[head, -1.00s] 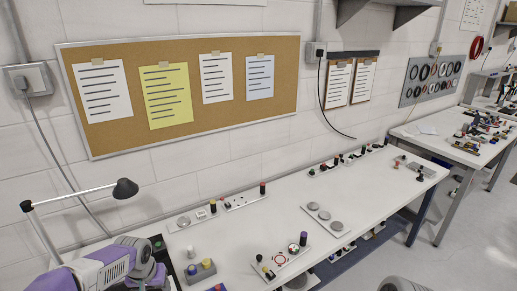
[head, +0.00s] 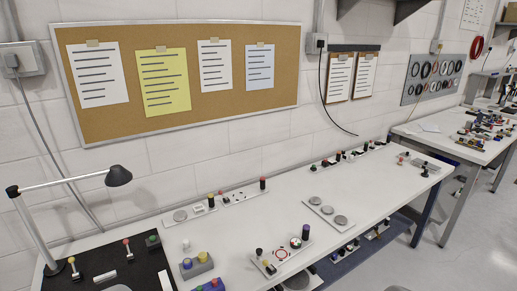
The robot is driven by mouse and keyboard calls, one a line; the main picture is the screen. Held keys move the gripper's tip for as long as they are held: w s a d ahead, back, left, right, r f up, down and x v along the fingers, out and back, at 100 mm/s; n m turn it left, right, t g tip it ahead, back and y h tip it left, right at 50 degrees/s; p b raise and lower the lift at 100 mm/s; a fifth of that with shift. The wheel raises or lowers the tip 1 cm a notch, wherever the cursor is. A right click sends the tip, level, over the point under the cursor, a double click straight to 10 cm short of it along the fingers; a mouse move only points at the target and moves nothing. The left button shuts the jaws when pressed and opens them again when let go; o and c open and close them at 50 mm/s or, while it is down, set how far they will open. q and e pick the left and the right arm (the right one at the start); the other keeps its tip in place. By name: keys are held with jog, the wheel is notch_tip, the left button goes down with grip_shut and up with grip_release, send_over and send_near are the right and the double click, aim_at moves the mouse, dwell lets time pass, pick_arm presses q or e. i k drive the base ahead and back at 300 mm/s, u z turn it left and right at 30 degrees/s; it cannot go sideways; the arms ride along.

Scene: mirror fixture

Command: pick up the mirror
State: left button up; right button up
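No thing here is clearly recognisable as the mirror. A plate (head: 318,204) on the white bench carries three round grey discs (head: 341,221), which lie flat. Nearer, another plate (head: 268,268) holds a red ring marking (head: 282,254), dark and yellow knobs, and a small round shiny piece (head: 296,242) beside a dark purple post (head: 306,232). A single grey disc (head: 180,215) lies on a plate further left.
The white bench (head: 375,203) has free room at its middle right. A black mat (head: 95,262) with small controls and a desk lamp (head: 118,176) are at left. A grey box with blue and yellow buttons (head: 196,266) stands at front left. A corkboard (head: 200,112) hangs behind.

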aim_at(340, 220)
jog(key=z, duration=0.9)
jog(key=k, duration=1.2)
jog(key=z, duration=1.15)
jog(key=i, duration=0.7)
jog(key=u, duration=0.4)
jog(key=i, duration=1.8)
jog(key=u, duration=1.85)
jog(key=i, duration=0.85)
jog(key=u, duration=0.85)
